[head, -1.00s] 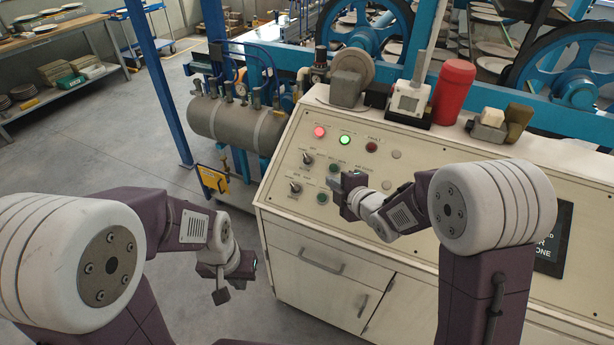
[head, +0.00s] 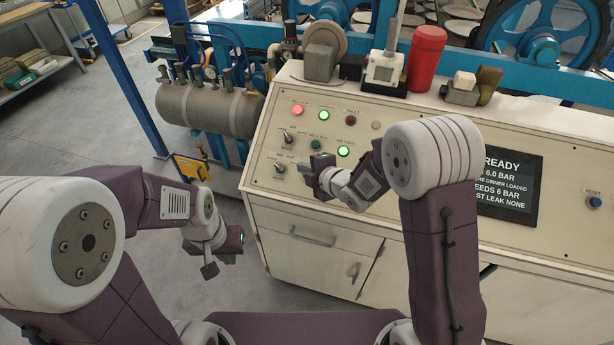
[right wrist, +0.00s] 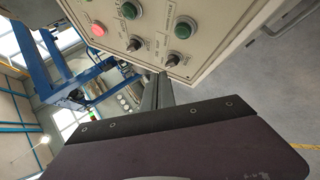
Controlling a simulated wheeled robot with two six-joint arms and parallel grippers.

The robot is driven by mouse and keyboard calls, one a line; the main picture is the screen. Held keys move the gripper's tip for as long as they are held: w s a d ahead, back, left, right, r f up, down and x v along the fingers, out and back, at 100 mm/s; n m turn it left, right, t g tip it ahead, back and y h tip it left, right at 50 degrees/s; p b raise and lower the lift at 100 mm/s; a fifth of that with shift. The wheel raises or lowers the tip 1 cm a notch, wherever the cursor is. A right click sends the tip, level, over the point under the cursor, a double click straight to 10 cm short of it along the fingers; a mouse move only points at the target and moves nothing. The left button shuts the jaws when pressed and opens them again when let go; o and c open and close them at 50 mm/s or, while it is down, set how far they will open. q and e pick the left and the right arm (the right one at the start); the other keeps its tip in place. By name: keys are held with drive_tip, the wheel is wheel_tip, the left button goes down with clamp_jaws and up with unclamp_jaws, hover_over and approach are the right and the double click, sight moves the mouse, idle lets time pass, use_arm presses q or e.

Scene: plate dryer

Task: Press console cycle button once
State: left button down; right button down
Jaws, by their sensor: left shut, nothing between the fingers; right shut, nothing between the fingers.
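A green button (head: 316,144) sits right of the mode knob (head: 288,138), beside a lit green button (head: 343,151). My right gripper (head: 313,165) is shut and empty in front of the lower row, hiding part of it. In the right wrist view its fingers (right wrist: 160,85) point at the panel, near a lower knob (right wrist: 172,60) and a green button (right wrist: 183,30); contact is unclear. My left gripper (head: 209,270) is shut and empty, left of the console.
The screen (head: 498,186) reads READY and 6.0 BAR, its left edge hidden by my arm. A blue reset button (head: 595,202) is at right. Red (head: 297,109) and green (head: 323,114) lamps are lit. A red cylinder (head: 426,58) stands on the console top.

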drive_tip(key=w+f+b, duration=0.1)
drive_tip(key=f, duration=0.1)
drive_tip(key=w+f+b, duration=0.1)
drive_tip(key=w+d+f+b, duration=0.1)
drive_tip(key=f, duration=0.1)
drive_tip(key=shift+f, duration=0.35)
drive_tip(key=shift+w, duration=0.1)
idle(1.6)
drive_tip(key=shift+w+d+f+b, duration=0.1)
drive_tip(key=shift+w+f+b, duration=0.1)
drive_tip(key=shift+f+b, duration=0.2)
drive_tip(key=shift+w+f+b, duration=0.15)
drive_tip(key=shift+f+b, duration=0.2)
drive_tip(key=shift+b, duration=0.1)
idle(0.5)
idle(0.3)
drive_tip(key=shift+s+r+p, duration=0.3)
drive_tip(key=shift+s+r, duration=0.1)
drive_tip(key=shift+r, duration=0.35)
